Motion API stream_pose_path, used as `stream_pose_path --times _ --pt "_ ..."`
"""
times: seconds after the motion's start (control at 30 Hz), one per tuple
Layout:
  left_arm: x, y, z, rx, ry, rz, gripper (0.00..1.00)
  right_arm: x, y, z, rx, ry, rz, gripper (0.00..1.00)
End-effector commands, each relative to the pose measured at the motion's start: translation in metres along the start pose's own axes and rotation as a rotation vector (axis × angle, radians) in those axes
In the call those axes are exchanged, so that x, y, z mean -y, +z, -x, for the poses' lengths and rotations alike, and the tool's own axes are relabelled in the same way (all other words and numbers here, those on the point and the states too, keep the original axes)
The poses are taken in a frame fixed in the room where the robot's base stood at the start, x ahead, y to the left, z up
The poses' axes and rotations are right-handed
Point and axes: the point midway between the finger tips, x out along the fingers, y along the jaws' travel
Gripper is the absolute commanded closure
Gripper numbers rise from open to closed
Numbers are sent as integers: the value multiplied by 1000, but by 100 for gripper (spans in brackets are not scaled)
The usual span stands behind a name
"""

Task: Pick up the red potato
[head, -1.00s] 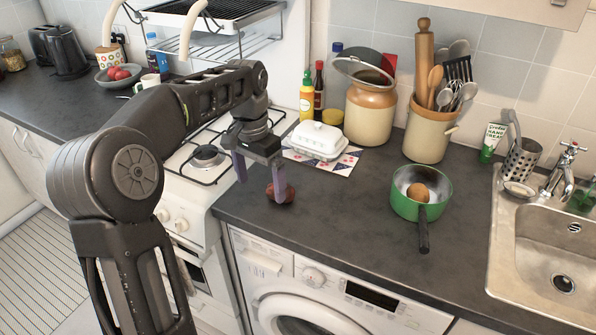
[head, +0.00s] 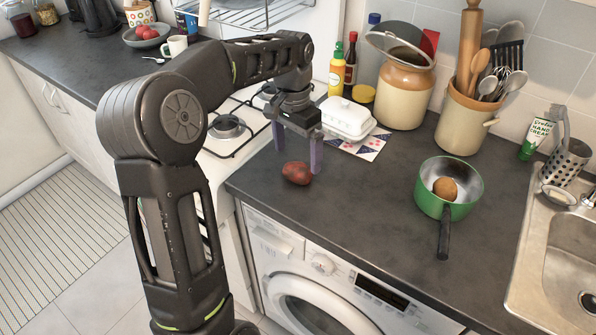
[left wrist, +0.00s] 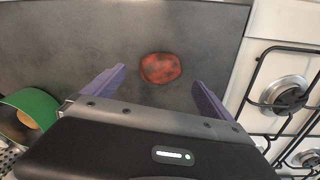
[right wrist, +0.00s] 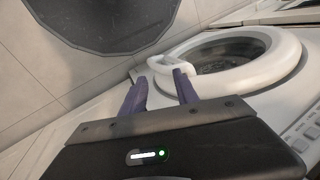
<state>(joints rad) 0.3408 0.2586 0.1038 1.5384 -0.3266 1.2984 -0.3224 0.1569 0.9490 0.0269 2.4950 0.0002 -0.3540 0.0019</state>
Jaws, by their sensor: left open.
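The red potato (head: 297,173) lies on the dark counter near its front left corner, above the washer. In the left wrist view the potato (left wrist: 160,68) sits ahead of the gap between the fingers, nothing touching it. My left gripper (head: 298,158) is open and empty, its purple fingers pointing down close behind the potato. My right gripper (right wrist: 160,88) shows only in the right wrist view, low in front of the washer door, its two purple fingers apart with nothing between them.
A green saucepan (head: 428,199) with a brown potato (head: 445,188) inside stands to the right. Behind are a white butter dish (head: 347,118), a large jar (head: 402,95) and a utensil crock (head: 463,122). The stove (head: 228,128) adjoins on the left. Counter between potato and saucepan is clear.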

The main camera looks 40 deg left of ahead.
Motion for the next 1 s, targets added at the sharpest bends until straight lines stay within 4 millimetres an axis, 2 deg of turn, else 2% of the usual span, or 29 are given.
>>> stream_pose_path --times 0.33,0.7,1.0 --pt "0 0 -4 0 0 1 4 0 0 1 0 0 0 64" --pt "-1 3 -50 0 0 1 4 3 1 10 3 4 -2 64" --pt "0 2 -52 -2 -1 1 4 3 1 9 3 4 -3 64"
